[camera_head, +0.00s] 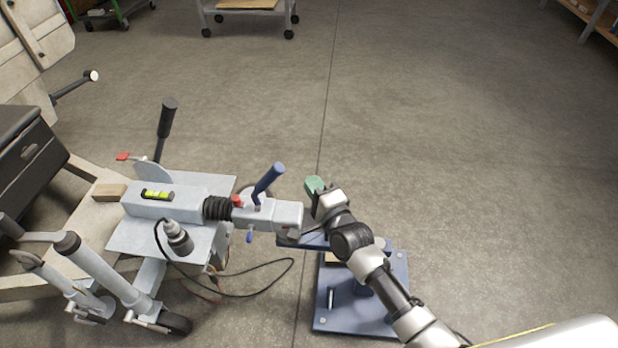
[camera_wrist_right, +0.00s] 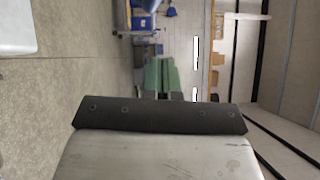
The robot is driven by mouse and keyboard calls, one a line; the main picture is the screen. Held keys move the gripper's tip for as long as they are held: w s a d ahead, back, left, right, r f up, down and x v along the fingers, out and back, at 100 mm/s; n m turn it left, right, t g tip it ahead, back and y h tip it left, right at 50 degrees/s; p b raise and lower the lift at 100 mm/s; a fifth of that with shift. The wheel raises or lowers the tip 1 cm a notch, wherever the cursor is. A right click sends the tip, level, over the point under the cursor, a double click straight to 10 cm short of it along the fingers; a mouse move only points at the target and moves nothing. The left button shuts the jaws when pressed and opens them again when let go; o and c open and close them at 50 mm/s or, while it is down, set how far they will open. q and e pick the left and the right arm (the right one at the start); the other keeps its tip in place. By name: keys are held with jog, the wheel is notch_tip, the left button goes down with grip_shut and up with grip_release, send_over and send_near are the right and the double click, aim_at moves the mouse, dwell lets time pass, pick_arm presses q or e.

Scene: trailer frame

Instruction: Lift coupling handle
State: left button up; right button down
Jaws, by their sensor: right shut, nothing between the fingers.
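The coupling handle (camera_head: 268,178) is a blue lever that stands up at a tilt from the grey coupling head (camera_head: 285,214) at the front of the trailer frame. My right gripper (camera_head: 314,184) has green fingertips and is to the right of the handle, a little above and beyond the coupling head. A gap of floor shows between gripper and handle. In the right wrist view the green fingers (camera_wrist_right: 160,76) are together with nothing between them. The handle cannot be made out clearly there. My left gripper is not in view.
A blue stand (camera_head: 350,318) is below my right arm, near the coupling. A black-gripped brake lever (camera_head: 166,130) rises from the trailer on the left. A jockey wheel (camera_head: 172,322) and a loose cable (camera_head: 262,291) are lower left. Open floor lies beyond and right.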

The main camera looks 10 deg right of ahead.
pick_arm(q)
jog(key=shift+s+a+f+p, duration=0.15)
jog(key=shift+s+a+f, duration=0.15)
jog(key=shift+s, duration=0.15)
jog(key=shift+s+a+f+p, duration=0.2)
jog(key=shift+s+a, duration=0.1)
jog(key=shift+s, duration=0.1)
pick_arm(e)
jog(key=v, duration=0.7)
jog(key=shift+s, duration=0.3)
jog(key=shift+a+r, duration=0.1)
